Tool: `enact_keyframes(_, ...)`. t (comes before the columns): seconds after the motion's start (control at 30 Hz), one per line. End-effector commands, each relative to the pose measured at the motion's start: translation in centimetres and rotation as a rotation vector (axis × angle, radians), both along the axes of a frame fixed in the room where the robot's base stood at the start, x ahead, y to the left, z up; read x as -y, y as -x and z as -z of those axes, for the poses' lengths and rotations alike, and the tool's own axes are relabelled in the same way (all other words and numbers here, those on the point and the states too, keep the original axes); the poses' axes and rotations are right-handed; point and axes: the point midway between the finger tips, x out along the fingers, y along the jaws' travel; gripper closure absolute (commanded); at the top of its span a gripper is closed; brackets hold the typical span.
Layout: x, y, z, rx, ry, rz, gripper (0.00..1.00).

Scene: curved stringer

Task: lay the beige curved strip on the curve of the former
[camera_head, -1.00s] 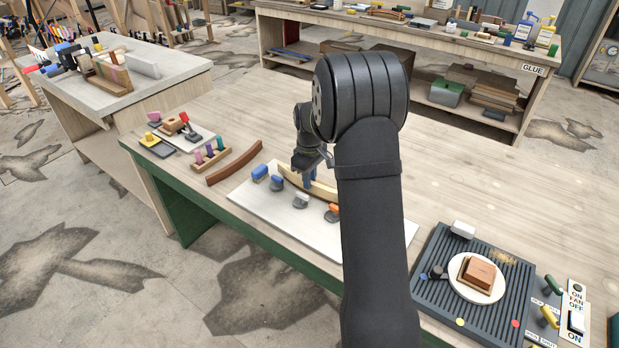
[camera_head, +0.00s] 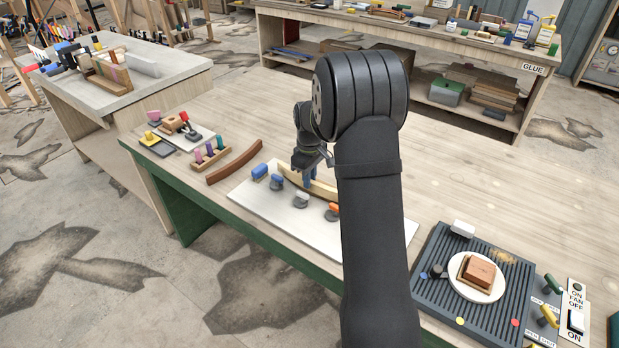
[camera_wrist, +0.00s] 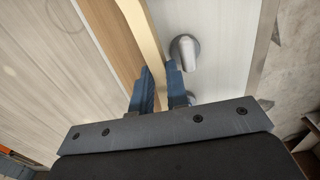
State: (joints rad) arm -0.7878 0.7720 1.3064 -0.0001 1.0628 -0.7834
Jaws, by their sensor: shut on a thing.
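The beige curved strip (camera_wrist: 148,35) runs up the wrist view from between the blue fingers of my gripper (camera_wrist: 160,85), which is shut on it. In the head view a beige curved piece (camera_head: 323,189) shows beside my gripper (camera_head: 308,180) on the white board (camera_head: 262,205); my arm hides its right end. In the wrist view a wider tan wooden band, seemingly the former (camera_wrist: 117,40), lies close along the left of the strip. I cannot tell whether strip and former touch.
Grey-based clamps with blue (camera_head: 277,180), white (camera_head: 301,198) and orange handles stand along the board's near side; one is close right of the strip in the wrist view (camera_wrist: 185,52). A brown curved strip (camera_head: 234,163) lies to the left. The table behind is clear.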

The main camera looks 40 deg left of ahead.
Motion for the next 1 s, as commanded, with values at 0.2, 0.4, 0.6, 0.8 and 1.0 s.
enact_keyframes(0.2, 0.0, 0.0, 0.2, 0.000, 0.000, 0.000, 1.00)
enact_keyframes(0.4, 0.0, 0.0, 0.8, -0.001, 0.001, 0.000, 1.00)
enact_keyframes(0.6, 0.0, 0.0, 1.2, 0.000, 0.000, 0.000, 1.00)
enact_keyframes(0.8, 0.0, 0.0, 1.7, 0.000, 0.000, 0.000, 1.00)
enact_keyframes(1.0, 0.0, 0.0, 2.2, 0.000, 0.000, 0.000, 1.00)
